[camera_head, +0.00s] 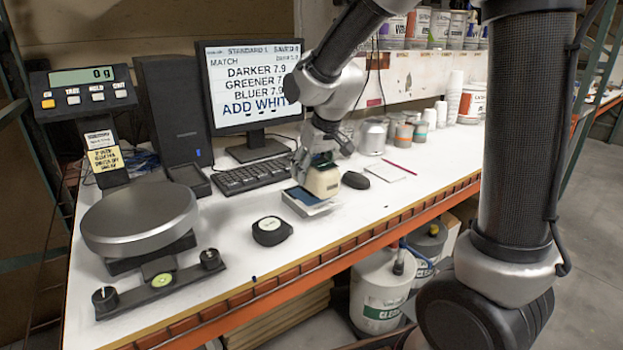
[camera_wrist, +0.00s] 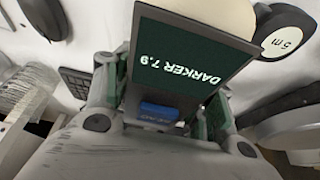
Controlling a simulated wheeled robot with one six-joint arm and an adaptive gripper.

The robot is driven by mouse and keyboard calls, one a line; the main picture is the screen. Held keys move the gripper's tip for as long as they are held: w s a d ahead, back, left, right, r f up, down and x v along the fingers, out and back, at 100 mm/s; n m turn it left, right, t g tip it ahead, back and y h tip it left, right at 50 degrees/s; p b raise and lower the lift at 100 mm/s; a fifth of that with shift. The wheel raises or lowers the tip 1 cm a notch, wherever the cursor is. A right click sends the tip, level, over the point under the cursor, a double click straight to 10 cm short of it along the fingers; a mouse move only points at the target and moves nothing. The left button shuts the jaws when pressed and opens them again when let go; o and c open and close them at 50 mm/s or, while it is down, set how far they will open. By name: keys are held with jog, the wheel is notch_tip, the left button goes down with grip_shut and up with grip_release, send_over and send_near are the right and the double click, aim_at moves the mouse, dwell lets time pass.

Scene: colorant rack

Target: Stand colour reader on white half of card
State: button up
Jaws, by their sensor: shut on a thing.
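The colour reader (camera_head: 323,181) is a cream, rounded device with a dark top, upright or nearly so in the head view. In the wrist view its dark green screen (camera_wrist: 190,62) reads DARKER 7.9, above a blue button. My gripper (camera_head: 322,158) is shut on the reader from above; its green-padded fingers (camera_wrist: 160,95) flank it in the wrist view. The card (camera_head: 300,196) shows a dark blue part left of the reader and pale edges around it. The reader is over or on its right part. Its base hides that part, and I cannot tell whether they touch.
A black tape measure (camera_head: 271,231) lies in front of the card. A keyboard (camera_head: 251,174) and monitor are behind, a mouse (camera_head: 355,180) and notepad (camera_head: 382,171) to the right. The scale (camera_head: 140,218) stands left. The bench front at right is clear.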

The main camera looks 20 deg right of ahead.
jog(key=shift+f, duration=1.25)
jog(key=o, duration=1.7)
jog(key=shift+f, duration=0.1)
jog(key=v, duration=1.1)
jog(key=shift+w, duration=0.1)
jog(key=shift+s+d+r, duration=0.15)
jog(key=shift+s+r, duration=0.15)
jog(key=shift+r, duration=0.35)
jog(key=s+d+m, duration=0.1)
jog(key=s+d, duration=0.3)
jog(key=s, duration=0.3)
jog(key=s+d+m+h, duration=0.1)
jog(key=s+d, duration=0.4)
jog(key=s, duration=0.2)
jog(key=s+d+m, duration=0.1)
jog(key=s+d, duration=0.3)
jog(key=s, duration=0.4)
jog(key=shift+d+f+m, duration=0.15)
jog(key=shift+f+m, duration=0.15)
jog(key=shift+f, duration=0.05)
